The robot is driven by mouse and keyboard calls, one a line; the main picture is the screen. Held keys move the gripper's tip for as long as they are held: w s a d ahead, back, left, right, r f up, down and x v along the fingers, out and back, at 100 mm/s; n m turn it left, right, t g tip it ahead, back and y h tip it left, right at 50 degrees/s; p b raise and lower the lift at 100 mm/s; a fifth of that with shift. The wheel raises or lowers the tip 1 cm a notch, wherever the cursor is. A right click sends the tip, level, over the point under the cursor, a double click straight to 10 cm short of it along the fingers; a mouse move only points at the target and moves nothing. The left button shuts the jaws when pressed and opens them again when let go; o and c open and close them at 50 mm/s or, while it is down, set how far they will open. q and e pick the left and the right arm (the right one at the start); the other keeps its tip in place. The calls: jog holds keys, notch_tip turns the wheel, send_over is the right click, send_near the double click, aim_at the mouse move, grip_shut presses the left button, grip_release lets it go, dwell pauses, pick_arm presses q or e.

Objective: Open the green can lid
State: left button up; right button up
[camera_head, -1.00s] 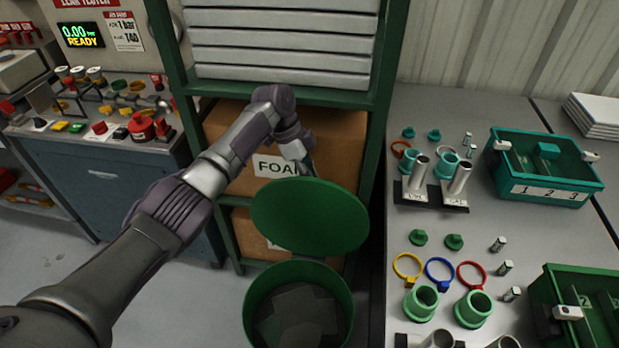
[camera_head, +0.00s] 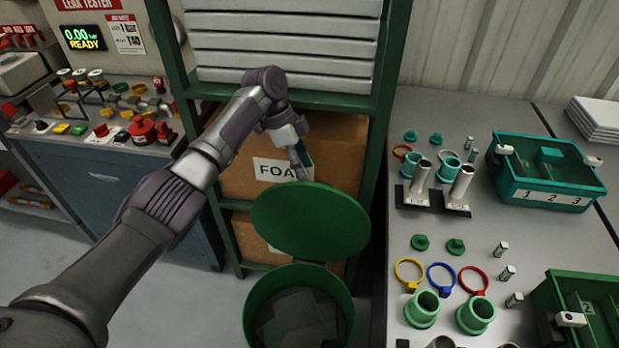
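The green can (camera_head: 255,310) stands on the floor below the shelf rack, with dark grey sheets visible inside. Its round green lid (camera_head: 310,225) is raised and tilted up at the back, leaving the can's mouth uncovered. My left arm reaches in from the left, and my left gripper (camera_head: 301,165) is at the lid's upper back edge, in front of a cardboard box. Its fingertips are small and partly hidden by the lid, so I cannot tell whether they are open or touching it. My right gripper is not in view.
A green shelf rack (camera_head: 380,60) holding cardboard boxes (camera_head: 340,140) stands right behind the lid. A grey workbench (camera_head: 480,235) with fittings, rings and a teal bin (camera_head: 530,185) is at right. A blue cabinet (camera_head: 115,190) stands at left.

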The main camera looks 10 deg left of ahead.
pick_arm(q)
jog(key=v, duration=0.6)
jog(key=shift+a+r, duration=0.2)
jog(key=shift+r, duration=0.05)
jog(key=shift+s+f, duration=0.1)
